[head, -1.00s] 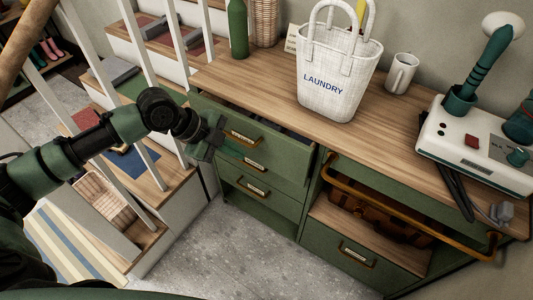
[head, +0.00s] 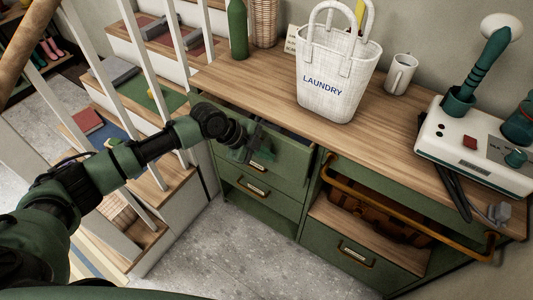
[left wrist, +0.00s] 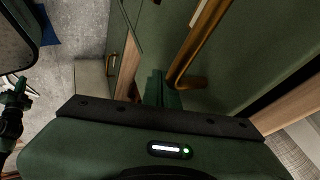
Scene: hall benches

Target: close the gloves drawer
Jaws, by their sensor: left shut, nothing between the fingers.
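The top green drawer (head: 290,165) of the cabinet stands partly open, with a dark gap showing behind its front. Its label is hidden in the head view, so I cannot read whether it says gloves. My left gripper (head: 260,152) is shut and empty, at this drawer's front and covering its handle. In the left wrist view the shut fingers (left wrist: 160,88) point at the green front beside a brass handle (left wrist: 186,70). They look very close to the front; I cannot tell if they touch it. My right gripper is not in view.
A white laundry bag (head: 338,85), a green bottle (head: 238,30) and a mug (head: 400,74) stand on the wooden top. Stair balusters (head: 150,60) stand close on the left. The floor (head: 245,255) in front is clear.

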